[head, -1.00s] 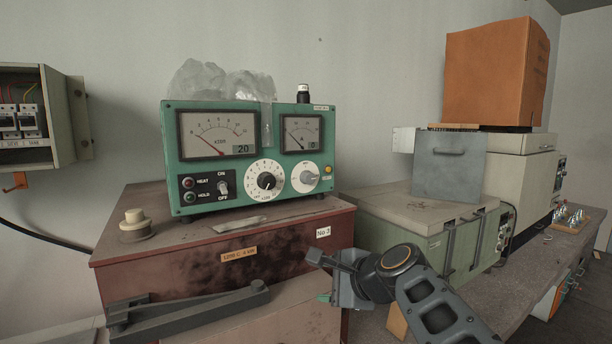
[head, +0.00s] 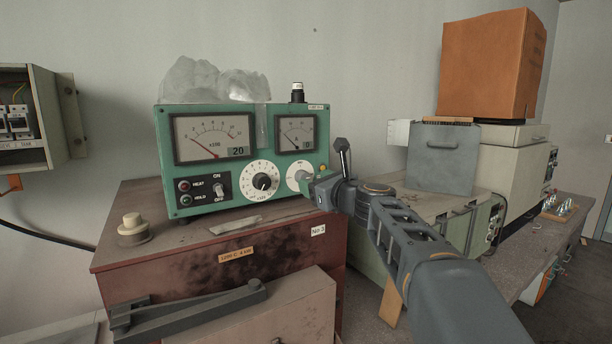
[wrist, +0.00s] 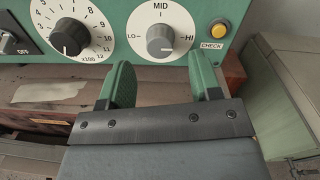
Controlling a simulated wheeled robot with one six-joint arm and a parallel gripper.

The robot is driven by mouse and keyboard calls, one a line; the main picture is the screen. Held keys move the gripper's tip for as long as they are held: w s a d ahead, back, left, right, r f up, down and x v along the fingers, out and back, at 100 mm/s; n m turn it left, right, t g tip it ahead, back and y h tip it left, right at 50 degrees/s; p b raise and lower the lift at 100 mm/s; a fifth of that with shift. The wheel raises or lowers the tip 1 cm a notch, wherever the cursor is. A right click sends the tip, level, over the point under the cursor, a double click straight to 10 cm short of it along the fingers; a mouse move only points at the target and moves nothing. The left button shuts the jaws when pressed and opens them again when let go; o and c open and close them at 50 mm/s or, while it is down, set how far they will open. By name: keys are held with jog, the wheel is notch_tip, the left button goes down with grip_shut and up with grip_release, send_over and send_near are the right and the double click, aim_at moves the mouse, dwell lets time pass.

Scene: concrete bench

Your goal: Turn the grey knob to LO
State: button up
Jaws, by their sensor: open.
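The grey knob (wrist: 160,40) sits on a white dial marked LO, MID and HI on the front of the green instrument (head: 240,196). LO is on the left, MID at the top, HI on the right. The knob's pale pointer line looks turned toward the HI side. In the head view the dial (head: 297,174) is partly hidden by my gripper (head: 309,186). In the wrist view my gripper (wrist: 162,82) is open and empty, its two green fingers below and either side of the knob, apart from it.
A black knob (wrist: 70,37) on a numbered dial is left of the grey knob. A yellow CHECK button (wrist: 219,28) is to its right. The instrument stands on a dark red box (head: 220,262). A grey-green box (head: 409,206) stands to the right.

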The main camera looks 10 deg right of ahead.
jog(key=shift+p+x, duration=0.4)
jog(key=shift+x, duration=1.6)
jog(key=shift+c, duration=0.3)
